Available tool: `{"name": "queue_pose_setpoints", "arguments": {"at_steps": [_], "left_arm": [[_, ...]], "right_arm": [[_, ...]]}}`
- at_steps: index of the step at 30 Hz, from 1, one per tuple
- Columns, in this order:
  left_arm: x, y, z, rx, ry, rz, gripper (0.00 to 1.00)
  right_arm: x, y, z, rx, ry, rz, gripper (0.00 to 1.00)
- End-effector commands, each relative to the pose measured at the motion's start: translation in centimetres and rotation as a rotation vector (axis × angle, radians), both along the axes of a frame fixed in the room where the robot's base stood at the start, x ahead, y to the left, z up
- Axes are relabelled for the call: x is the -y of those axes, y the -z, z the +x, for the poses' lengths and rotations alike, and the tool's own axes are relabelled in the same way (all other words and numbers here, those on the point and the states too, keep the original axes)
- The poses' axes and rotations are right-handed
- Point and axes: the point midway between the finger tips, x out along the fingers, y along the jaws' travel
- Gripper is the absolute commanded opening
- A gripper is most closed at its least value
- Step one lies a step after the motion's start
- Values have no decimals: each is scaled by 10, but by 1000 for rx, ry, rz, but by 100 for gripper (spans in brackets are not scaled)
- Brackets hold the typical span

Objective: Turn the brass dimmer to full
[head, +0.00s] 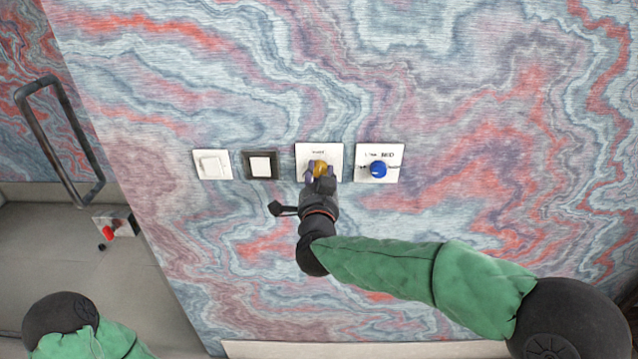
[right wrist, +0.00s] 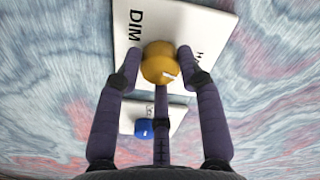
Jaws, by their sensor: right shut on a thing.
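The brass dimmer knob (head: 320,167) sits on a white wall plate (head: 333,150), third from the left in a row of plates. In the right wrist view the knob (right wrist: 159,63) is round and yellow, with a pale mark at its lower right; "DIM" is printed on the plate (right wrist: 134,12). My right gripper (head: 320,172) is shut on the knob, with fingers on both sides of it and a third below in the right wrist view (right wrist: 160,72). My left gripper is not in view; only part of my left arm shows at the lower left.
A blue knob (head: 378,169) on a white plate is close to the right of the dimmer. A black-framed switch (head: 261,164) and a white switch (head: 212,164) are to the left. The marbled wall is otherwise clear.

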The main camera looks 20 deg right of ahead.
Motion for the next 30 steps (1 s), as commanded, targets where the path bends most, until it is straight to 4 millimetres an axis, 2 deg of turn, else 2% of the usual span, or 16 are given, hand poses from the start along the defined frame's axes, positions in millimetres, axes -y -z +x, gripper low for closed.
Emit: {"name": "queue_pose_setpoints", "arguments": {"at_steps": [1,18,30], "left_arm": [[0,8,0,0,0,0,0],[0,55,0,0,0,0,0],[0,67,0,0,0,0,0]], "right_arm": [[1,-1,0,20,2,43,6],[2,-1,0,171,3,565,6],[3,-1,0,274,4,927,6]]}}
